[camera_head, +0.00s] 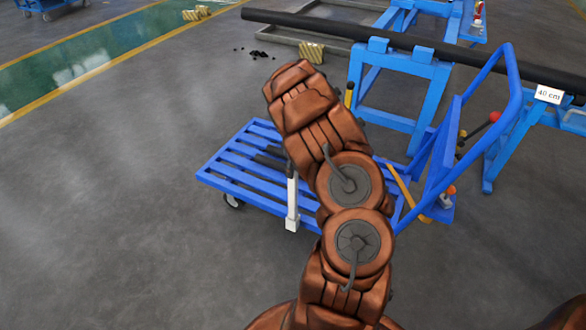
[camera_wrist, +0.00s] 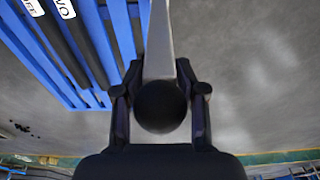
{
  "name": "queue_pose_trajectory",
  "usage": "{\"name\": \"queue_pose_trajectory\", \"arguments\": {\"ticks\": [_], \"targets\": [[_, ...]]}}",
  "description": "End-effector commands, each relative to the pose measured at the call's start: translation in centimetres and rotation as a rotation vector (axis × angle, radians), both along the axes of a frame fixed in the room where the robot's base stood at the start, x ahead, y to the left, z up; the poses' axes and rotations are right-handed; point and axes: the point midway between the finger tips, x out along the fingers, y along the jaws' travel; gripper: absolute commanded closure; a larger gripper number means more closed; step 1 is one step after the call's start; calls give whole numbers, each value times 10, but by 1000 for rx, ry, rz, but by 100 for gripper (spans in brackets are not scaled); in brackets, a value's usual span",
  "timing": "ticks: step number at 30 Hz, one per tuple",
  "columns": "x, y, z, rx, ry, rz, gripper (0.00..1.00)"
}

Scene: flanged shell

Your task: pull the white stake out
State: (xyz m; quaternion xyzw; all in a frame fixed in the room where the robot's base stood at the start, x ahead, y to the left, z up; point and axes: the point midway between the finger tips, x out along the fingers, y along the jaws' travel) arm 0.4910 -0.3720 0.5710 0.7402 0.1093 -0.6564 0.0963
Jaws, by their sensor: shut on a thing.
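The white stake (camera_head: 292,203) stands upright at the front edge of the blue flat cart (camera_head: 232,167) in the head view. In the wrist view, its black rounded top (camera_wrist: 161,107) and pale shaft (camera_wrist: 158,45) lie between the two fingers. My gripper (camera_wrist: 160,84) is shut on the stake near its top. In the head view my copper-coloured arm hides most of the gripper. I cannot tell whether the stake's lower end is seated in the cart.
Dark bars with white labels (camera_wrist: 65,8) lie on the cart's slats. The cart's blue handle (camera_head: 515,80) rises at the right. Behind it, a long black pipe (camera_head: 330,28) rests on blue stands (camera_head: 425,70). Open grey floor (camera_head: 110,200) lies to the left.

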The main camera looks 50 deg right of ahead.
Motion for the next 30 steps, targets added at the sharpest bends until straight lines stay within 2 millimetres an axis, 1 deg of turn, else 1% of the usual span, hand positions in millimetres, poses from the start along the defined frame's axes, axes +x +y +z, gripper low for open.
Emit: {"name": "queue_pose_trajectory", "arguments": {"ticks": [1, 3, 14, 30], "targets": [[0, 0, 1, -1, -1, 0, 93], [0, 0, 1, -1, -1, 0, 100], [1, 0, 2, -1, -2, 0, 100], [1, -1, 22, -2, -3, 0, 100]]}}
